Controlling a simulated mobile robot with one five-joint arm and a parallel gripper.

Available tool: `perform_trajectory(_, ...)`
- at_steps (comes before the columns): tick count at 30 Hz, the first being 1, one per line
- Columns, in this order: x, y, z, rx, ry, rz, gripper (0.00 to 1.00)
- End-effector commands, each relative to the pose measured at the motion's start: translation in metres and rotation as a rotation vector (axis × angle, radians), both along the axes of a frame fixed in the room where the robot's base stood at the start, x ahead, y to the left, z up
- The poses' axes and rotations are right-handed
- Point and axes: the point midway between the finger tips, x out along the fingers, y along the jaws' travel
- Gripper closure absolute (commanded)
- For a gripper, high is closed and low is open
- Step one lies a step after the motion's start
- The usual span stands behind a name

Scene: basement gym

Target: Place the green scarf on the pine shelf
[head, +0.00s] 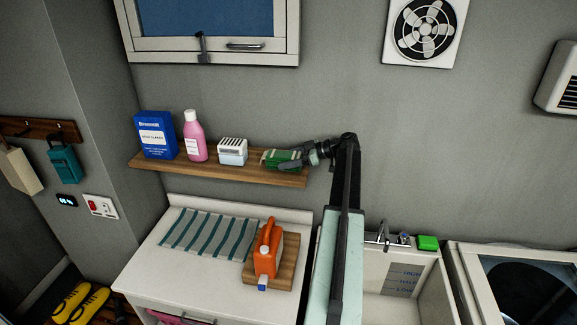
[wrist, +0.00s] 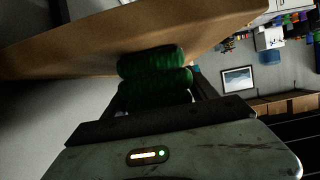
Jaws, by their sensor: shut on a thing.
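The green scarf (head: 270,157), rolled or folded, is at the right end of the pine shelf (head: 215,170) in the head view. My gripper (head: 284,160) reaches in from the right and is shut on it.
A blue box (head: 156,136), a pink bottle (head: 195,138) and a white slatted box (head: 232,151) stand left of the scarf on the shelf. Below is a white counter with a striped cloth (head: 210,233) and an orange jug (head: 267,252) on a board. A sink (head: 400,275) lies right.

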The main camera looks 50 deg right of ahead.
Motion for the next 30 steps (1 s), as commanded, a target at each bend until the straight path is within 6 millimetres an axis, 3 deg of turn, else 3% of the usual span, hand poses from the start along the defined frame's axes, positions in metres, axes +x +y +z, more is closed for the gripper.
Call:
perform_trajectory(2,-0.001,0.0,0.001,-0.002,0.006,0.003,0.86)
perform_trajectory(3,-0.001,0.0,0.001,-0.003,0.007,0.003,0.3)
perform_trajectory(5,-0.001,0.0,0.001,-0.002,0.006,0.003,0.14)
perform_trajectory(17,-0.007,-0.004,0.005,-0.002,0.005,0.001,0.11)
perform_trajectory(30,-0.082,-0.052,0.044,-0.001,0.005,-0.002,0.11)
